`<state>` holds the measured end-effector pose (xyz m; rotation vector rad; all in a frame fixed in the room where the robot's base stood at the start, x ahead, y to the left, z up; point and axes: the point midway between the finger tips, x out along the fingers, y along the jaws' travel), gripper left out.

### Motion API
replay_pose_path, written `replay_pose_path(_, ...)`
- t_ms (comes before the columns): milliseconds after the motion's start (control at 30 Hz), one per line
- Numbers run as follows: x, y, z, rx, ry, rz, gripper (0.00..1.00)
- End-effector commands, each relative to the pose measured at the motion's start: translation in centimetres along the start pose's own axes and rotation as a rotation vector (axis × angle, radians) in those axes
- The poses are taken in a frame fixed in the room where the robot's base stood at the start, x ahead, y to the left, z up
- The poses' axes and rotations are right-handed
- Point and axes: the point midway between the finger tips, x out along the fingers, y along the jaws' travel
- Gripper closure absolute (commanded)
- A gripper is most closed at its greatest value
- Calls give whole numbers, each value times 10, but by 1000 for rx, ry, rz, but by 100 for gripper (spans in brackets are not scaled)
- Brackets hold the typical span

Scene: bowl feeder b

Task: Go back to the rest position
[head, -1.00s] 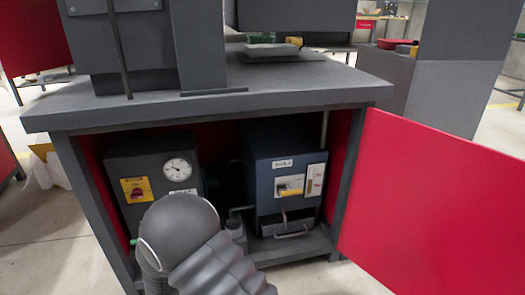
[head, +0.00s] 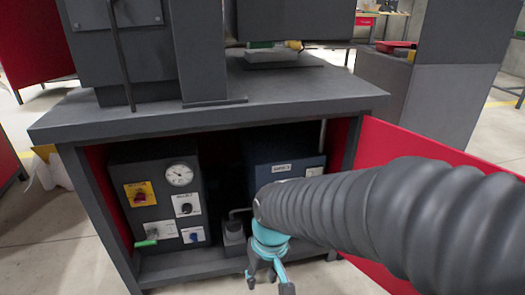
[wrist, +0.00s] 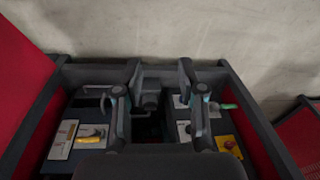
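My gripper (head: 268,283) is teal and dark grey and hangs in front of the open cabinet (head: 225,108), low and right of its middle. In the wrist view my gripper (wrist: 160,85) shows two fingers spread apart with nothing between them. My dark ribbed arm reaches in from the right in the head view and covers much of the blue box (head: 283,150) and part of the red door. The wrist view looks at the cabinet turned around, with the floor at the top.
A dark control box (head: 155,170) with a gauge (head: 179,174), a red switch on yellow and a green-handled lever (head: 146,244) stands on the left inside the cabinet. The red door (head: 430,145) stands open at the right. Floor (wrist: 180,30) in front is clear.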

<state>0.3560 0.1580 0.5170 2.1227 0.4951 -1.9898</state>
Motion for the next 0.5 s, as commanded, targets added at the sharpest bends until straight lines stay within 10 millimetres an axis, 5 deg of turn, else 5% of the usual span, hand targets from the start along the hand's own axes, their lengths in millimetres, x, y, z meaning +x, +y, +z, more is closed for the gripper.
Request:
replay_pose_path(100,-37,26,23,47,35,33,60)
replay_pose_path(500,-135,87,81,215,282,140,60)
